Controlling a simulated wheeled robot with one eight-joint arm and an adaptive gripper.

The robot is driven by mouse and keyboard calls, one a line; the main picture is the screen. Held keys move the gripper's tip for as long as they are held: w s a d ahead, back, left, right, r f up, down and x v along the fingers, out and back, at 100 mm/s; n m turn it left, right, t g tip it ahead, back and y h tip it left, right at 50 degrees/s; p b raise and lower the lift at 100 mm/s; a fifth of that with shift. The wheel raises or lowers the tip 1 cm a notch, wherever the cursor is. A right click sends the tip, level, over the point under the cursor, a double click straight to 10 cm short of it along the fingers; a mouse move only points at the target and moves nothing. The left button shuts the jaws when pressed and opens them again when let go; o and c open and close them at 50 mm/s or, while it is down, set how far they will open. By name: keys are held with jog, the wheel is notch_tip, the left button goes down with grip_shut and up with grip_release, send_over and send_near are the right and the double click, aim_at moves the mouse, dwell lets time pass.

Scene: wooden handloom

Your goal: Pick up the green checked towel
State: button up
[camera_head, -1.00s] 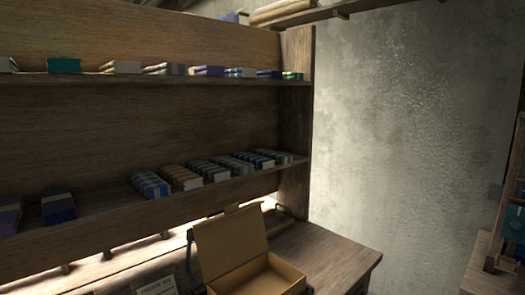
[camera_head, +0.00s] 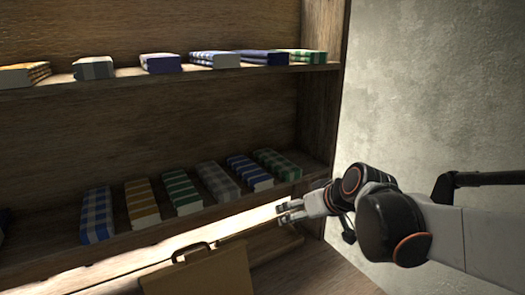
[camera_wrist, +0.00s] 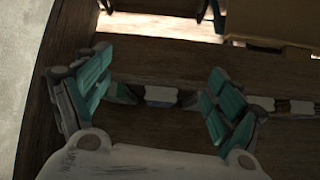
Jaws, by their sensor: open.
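A folded green checked towel (camera_head: 277,163) lies at the right end of the lower shelf in the head view. Another green checked one (camera_head: 305,56) lies at the right end of the upper shelf, and a green and white towel (camera_head: 182,192) lies further left on the lower shelf. My gripper (camera_head: 286,211) is just in front of and below the lower shelf's right end, apart from the towels. In the wrist view its teal-padded fingers (camera_wrist: 160,95) are wide apart. Small pale and dark shapes show beyond them, too dark to name.
The shelf's upright side board (camera_head: 325,100) stands right of the towels. Bare wall is at the right.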

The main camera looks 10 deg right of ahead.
jog(key=w+d+r+n+t+y+p, duration=0.1)
jog(key=w+r+p, duration=0.4)
jog(key=w, duration=0.3)
jog(key=n+t+p, duration=0.1)
jog(key=p, duration=0.4)
send_near(276, 160)
jog(key=w+f, duration=0.2)
jog(key=shift+w+a+f+y, duration=0.2)
jog(key=shift+w+f+y, duration=0.15)
jog(key=shift+w+y, duration=0.05)
jog(key=shift+r+x, duration=0.15)
jog(key=shift+x, duration=1.15)
jog(key=shift+r+x, duration=0.15)
jog(key=shift+x, duration=1.2)
jog(key=shift+w, duration=0.2)
jog(key=c, duration=1.2)
